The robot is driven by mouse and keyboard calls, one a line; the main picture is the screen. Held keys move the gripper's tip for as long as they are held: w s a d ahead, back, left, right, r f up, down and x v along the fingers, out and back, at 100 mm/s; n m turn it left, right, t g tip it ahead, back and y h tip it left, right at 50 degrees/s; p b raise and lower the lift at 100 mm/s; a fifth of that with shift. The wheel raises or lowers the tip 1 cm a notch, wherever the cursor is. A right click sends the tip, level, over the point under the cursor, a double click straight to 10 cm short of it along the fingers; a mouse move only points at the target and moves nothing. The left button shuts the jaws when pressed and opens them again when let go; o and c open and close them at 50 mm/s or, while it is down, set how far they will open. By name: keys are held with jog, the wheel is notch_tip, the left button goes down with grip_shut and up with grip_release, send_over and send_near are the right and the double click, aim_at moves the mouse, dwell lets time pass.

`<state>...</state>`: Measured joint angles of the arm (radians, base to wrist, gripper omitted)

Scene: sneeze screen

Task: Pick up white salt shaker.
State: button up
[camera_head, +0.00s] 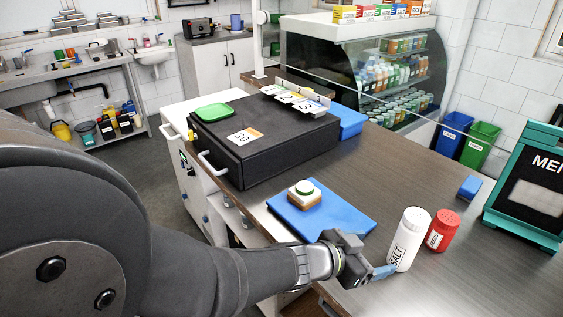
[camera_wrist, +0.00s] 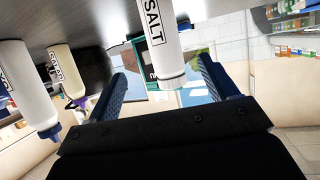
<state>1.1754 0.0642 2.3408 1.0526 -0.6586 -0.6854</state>
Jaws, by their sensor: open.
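The white salt shaker (camera_head: 408,240), marked SALT, stands upright on the dark counter at the right, just beside a red shaker (camera_head: 442,230). My gripper (camera_head: 368,256) is open at the counter's near edge, just left of the salt shaker's lower part. In the wrist view, which is upside down, the salt shaker (camera_wrist: 160,40) hangs in the gap between the two blue fingers of my gripper (camera_wrist: 164,62), with clear space on both sides. I cannot tell whether the fingertips reach past it.
A blue board (camera_head: 335,212) with a small sandwich-like stack (camera_head: 304,193) lies left of the shakers. A black box (camera_head: 262,148) stands behind it. A teal menu stand (camera_head: 530,185) is at the right. In the wrist view, squeeze bottles (camera_wrist: 28,90) stand at the left.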

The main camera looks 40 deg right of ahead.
aim_at(399, 247)
jog(key=x, duration=0.8)
jog(key=shift+d+f, duration=0.2)
jog(key=shift+d, duration=0.15)
jog(key=shift+x, duration=2.6)
jog(key=shift+w, duration=0.15)
jog(key=shift+c, duration=0.2)
jog(key=c, duration=1.1)
